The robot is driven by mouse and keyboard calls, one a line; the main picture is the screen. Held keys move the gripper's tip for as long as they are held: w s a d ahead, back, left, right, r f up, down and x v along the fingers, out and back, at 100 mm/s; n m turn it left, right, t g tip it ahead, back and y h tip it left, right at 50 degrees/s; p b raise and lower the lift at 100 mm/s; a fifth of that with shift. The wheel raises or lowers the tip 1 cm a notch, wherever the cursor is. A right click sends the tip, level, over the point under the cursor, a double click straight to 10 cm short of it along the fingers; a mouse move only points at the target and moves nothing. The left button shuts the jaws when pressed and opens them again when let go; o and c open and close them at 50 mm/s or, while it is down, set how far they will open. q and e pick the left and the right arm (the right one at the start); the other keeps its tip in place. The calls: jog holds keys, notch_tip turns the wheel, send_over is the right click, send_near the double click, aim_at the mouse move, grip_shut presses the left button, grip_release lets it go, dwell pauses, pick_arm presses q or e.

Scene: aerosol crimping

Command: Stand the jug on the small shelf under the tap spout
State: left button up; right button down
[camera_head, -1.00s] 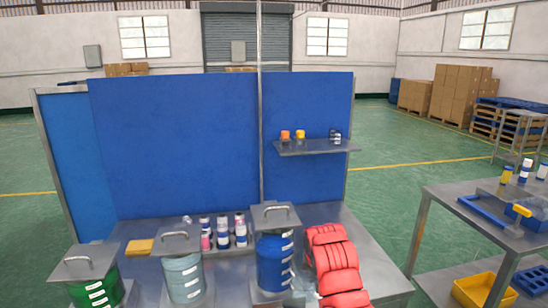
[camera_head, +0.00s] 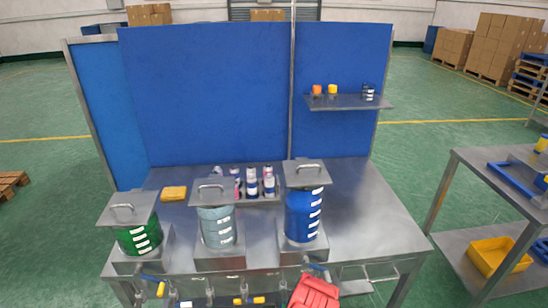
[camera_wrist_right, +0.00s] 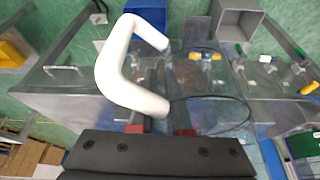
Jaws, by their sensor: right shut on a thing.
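In the right wrist view a white bent handle (camera_wrist_right: 125,75) fills the middle, with a clear, see-through body beside it that seems to be the jug (camera_wrist_right: 215,110). My right gripper (camera_wrist_right: 160,130), black with red tips, is shut at the handle's lower end. Yellow-handled taps show past the jug (camera_wrist_right: 195,56). In the head view, taps (camera_head: 258,300) sit along the table's front edge below the tanks. The small shelf cannot be made out surely.
Green (camera_head: 138,238), pale (camera_head: 216,228) and blue (camera_head: 304,215) tanks stand along the table's front. Several small cans (camera_head: 252,186) stand behind them. The tabletop (camera_head: 355,215) is clear at right. A side bench (camera_head: 490,165) stands further right.

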jog(key=d, duration=0.9)
